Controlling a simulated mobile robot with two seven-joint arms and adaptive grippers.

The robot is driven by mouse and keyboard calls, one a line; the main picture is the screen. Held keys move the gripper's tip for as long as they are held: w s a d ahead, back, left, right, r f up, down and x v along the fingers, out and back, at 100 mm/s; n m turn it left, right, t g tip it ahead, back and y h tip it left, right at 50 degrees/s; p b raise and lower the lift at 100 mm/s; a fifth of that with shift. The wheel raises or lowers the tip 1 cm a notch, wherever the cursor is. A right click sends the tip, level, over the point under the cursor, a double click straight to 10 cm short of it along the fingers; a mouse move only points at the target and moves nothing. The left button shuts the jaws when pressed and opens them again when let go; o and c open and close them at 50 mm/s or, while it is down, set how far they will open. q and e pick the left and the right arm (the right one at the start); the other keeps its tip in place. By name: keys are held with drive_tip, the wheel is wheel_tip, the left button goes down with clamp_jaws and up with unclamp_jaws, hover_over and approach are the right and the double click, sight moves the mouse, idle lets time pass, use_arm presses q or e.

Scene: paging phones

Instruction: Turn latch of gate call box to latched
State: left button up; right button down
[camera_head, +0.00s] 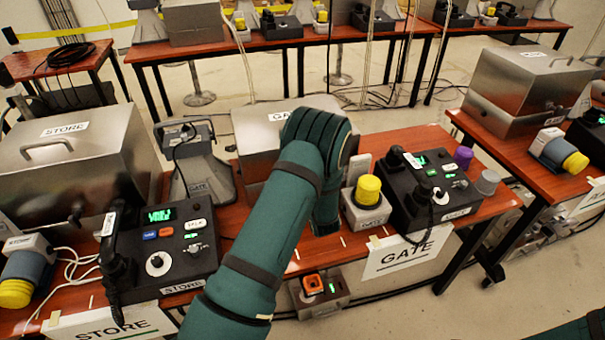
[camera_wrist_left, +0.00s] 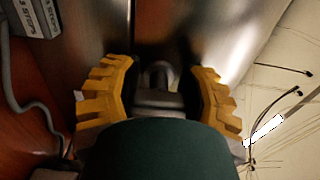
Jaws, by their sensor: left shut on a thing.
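The gate call box (camera_head: 250,130) is a grey metal box with a lid and a white label, standing at the back of the middle red-brown table. My left arm covers its right front part, so the latch is hidden in the head view. In the left wrist view, my left gripper (camera_wrist_left: 165,98) has its yellow ribbed fingers on both sides of the grey latch (camera_wrist_left: 157,76), against the box's shiny metal face (camera_wrist_left: 88,40). The gripper is shut on the latch. The latch's exact angle is hard to tell. My right gripper is not in view.
A black gate phone console (camera_head: 432,195) and a yellow-capped beacon (camera_head: 367,190) stand right of my left arm. A grey horn speaker (camera_head: 205,170) and the store console (camera_head: 165,245) are on its left. The store box (camera_head: 70,165) is at far left.

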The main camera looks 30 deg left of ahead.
use_arm(q)
drive_tip(key=shift+s+d+f, duration=0.1)
drive_tip(key=shift+d+f, duration=0.15)
drive_tip(key=shift+f, duration=0.05)
drive_tip(key=o, duration=1.2)
drive_tip(key=shift+o, duration=0.3)
drive_tip(key=shift+r, duration=0.2)
drive_tip(key=v, duration=1.2)
drive_tip(key=shift+s, duration=0.1)
